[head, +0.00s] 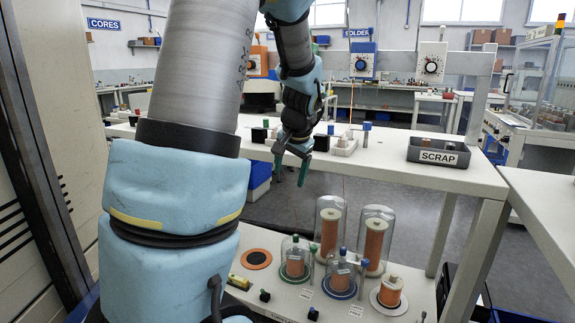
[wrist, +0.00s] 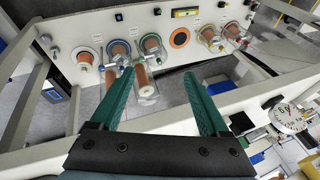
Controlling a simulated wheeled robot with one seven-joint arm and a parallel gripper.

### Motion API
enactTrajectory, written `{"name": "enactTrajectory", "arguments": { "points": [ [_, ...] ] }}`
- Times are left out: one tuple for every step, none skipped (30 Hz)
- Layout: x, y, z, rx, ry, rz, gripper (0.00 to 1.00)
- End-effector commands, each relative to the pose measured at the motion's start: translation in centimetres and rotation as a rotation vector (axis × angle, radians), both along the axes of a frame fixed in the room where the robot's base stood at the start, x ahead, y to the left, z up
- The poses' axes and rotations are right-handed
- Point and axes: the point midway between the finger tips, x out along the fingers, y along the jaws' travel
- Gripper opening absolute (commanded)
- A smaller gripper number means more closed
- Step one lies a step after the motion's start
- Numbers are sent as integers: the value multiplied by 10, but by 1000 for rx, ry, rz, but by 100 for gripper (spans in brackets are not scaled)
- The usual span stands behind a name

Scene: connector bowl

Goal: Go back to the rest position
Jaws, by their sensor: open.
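My gripper (head: 291,172) hangs in mid-air at the front edge of the upper white bench, its green fingers pointing down. In the wrist view my gripper (wrist: 158,85) has its two fingers well apart, with nothing held between them. Copper-coloured coils under clear domes, among them a tall one (head: 329,232) and a small one (head: 295,262), stand on the lower shelf, below and apart from the fingers. My own arm covers the left part of the head view.
A dark SCRAP tray (head: 438,152) sits on the right of the upper bench (head: 390,172). An uncovered coil (head: 390,290) stands at the lower shelf's right. An orange ring (head: 256,259) lies on its left. Small parts lie behind my gripper.

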Motion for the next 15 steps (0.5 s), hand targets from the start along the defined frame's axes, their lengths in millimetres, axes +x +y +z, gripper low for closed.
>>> {"name": "enactTrajectory", "arguments": {
  "points": [
    [-22, 18, -10, -51, 32, 65, 79],
    [-34, 25, -14, -78, 47, 96, 79],
    [-49, 32, -20, -109, 65, 137, 79],
    [-60, 37, -24, -129, 76, 164, 79],
    [-70, 42, -28, -148, 87, 191, 79],
    [-82, 46, -32, -171, 100, 222, 79],
    [-91, 50, -35, -185, 107, 244, 79],
    [-99, 53, -37, -200, 113, 266, 79],
    [-109, 57, -40, -215, 123, 293, 79],
    [-117, 59, -42, -227, 128, 312, 79],
    [-124, 61, -44, -237, 133, 331, 79],
    [-133, 64, -47, -250, 140, 355, 79],
    [-140, 66, -49, -260, 144, 373, 79],
    [-146, 68, -50, -269, 148, 392, 79],
    [-155, 71, -53, -278, 154, 413, 79]
  ]
}}
